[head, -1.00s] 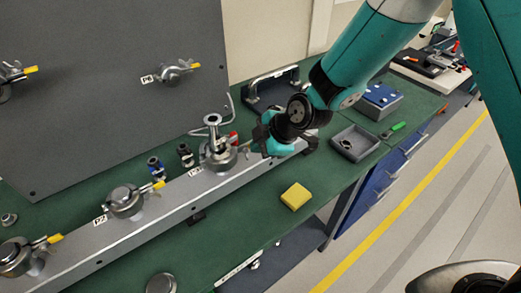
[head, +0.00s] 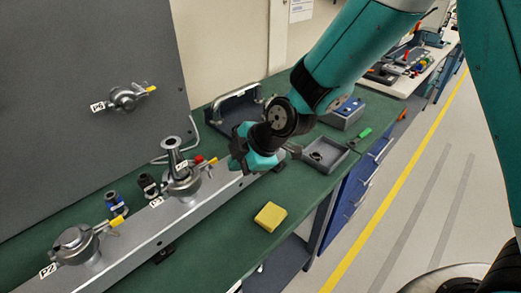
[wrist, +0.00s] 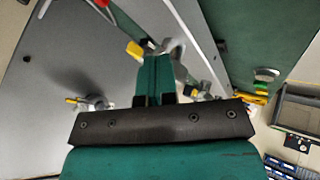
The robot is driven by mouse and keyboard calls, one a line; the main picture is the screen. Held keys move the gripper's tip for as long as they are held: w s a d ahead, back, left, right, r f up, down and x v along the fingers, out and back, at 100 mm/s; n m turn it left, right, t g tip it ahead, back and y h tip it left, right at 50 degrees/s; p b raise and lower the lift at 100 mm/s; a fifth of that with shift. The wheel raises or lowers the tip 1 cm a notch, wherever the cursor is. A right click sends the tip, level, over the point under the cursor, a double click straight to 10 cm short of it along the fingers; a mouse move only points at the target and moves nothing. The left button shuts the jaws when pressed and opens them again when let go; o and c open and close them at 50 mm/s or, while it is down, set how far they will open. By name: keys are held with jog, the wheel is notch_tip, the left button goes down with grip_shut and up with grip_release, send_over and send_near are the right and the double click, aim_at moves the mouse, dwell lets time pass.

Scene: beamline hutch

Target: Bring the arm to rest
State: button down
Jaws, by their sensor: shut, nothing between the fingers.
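My gripper (head: 238,163) is at the end of my teal arm, over the bench to the right of the P1 flange port (head: 183,181). It appears apart from the port in the head view. The wrist view shows its teal fingers (wrist: 155,78) together, with nothing between them. The arm is bent at the wrist and reaches down from the upper right.
The P2 port (head: 78,245) stands on the grey rail at left, and the P6 port (head: 127,97) is on the upright panel. Floor at right is clear.

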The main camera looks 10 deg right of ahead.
jog(key=w+d+b+v, duration=0.1)
jog(key=v, duration=0.6)
jog(key=s+d+r+m+g+h, duration=0.1)
jog(key=s+d+r+m+g, duration=0.1)
jog(key=s+m, duration=0.5)
jog(key=s+d+r+m+g+h, duration=0.1)
jog(key=s+d+r+m, duration=0.4)
jog(key=s, duration=0.8)
jog(key=shift+m+g, duration=0.4)
jog(key=shift+m, duration=0.6)
jog(key=c, duration=1.8)
grip_release()
